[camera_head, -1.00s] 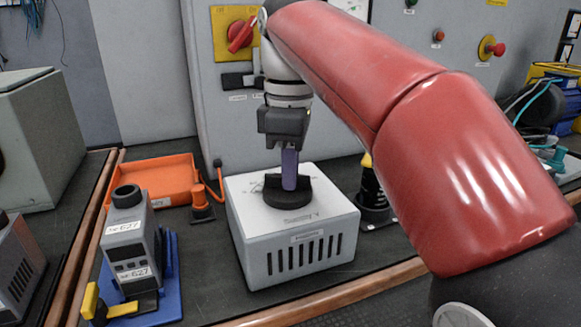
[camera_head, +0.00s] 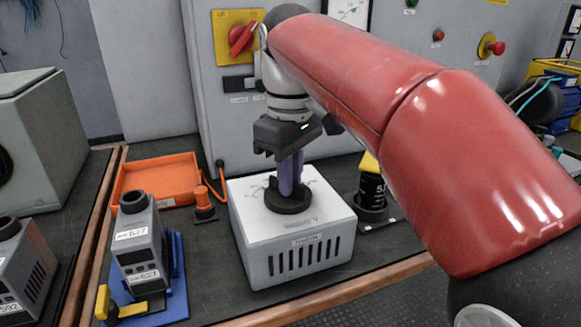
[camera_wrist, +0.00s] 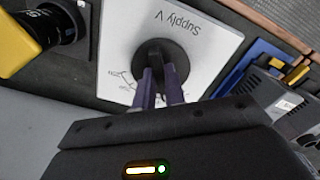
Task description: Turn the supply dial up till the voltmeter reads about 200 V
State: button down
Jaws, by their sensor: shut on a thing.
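The supply dial (camera_head: 288,203) is a round black knob with a raised grip bar on top of a light grey box (camera_head: 300,255) with dark vent slots. The wrist view shows the dial (camera_wrist: 176,58) and the words "Supply V" on the box top (camera_wrist: 215,60). My gripper (camera_head: 290,188) points down from above, with its purple fingers closed on the dial's grip bar. The fingers (camera_wrist: 160,85) stand on either side of the bar in the wrist view. A meter face (camera_head: 348,12) shows partly on the cabinet behind, cut by the top edge; its reading cannot be made out.
An orange tray (camera_head: 152,202) lies at the back left. A grey meter-like device (camera_head: 138,250) stands on a blue base to the left. A black cylinder with a yellow top (camera_head: 371,185) is close on the right. A red switch (camera_head: 243,38) is on the cabinet behind.

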jog(key=shift+m, duration=0.4)
jog(key=c, duration=1.5)
grip_release()
jog(key=shift+o, duration=0.2)
jog(key=shift+r+p, duration=0.65)
jog(key=shift+r, duration=3.25)
